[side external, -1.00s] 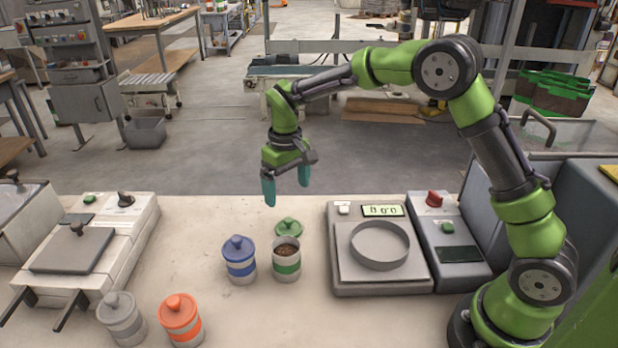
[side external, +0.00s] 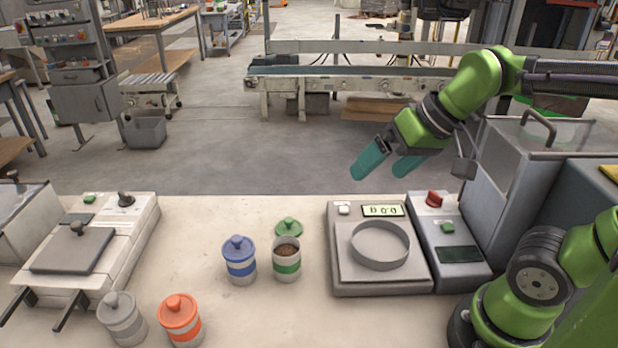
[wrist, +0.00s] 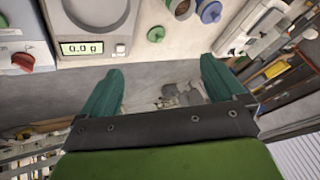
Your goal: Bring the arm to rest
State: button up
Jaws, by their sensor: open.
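My gripper (side external: 388,166) is open and empty, with its teal fingers apart. In the side external view it hangs in the air above and behind the scale, tilted down to the left and clear of everything. In the wrist view my gripper (wrist: 160,90) shows both fingers spread with nothing between them. My arm is folded back toward the right side of the picture.
The scale (side external: 342,277) with its ring stands near a control box (side external: 450,250). An open green-banded canister (side external: 287,262), its green lid (side external: 289,227), and blue (side external: 240,262), orange (side external: 181,320) and grey (side external: 121,318) lidded canisters stand on the bench. A sealer (side external: 75,250) is at left.

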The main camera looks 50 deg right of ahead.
jog(key=s, duration=0.1)
jog(key=s+f, duration=0.1)
jog(key=shift+s+t, duration=0.3)
jog(key=shift+t, duration=0.1)
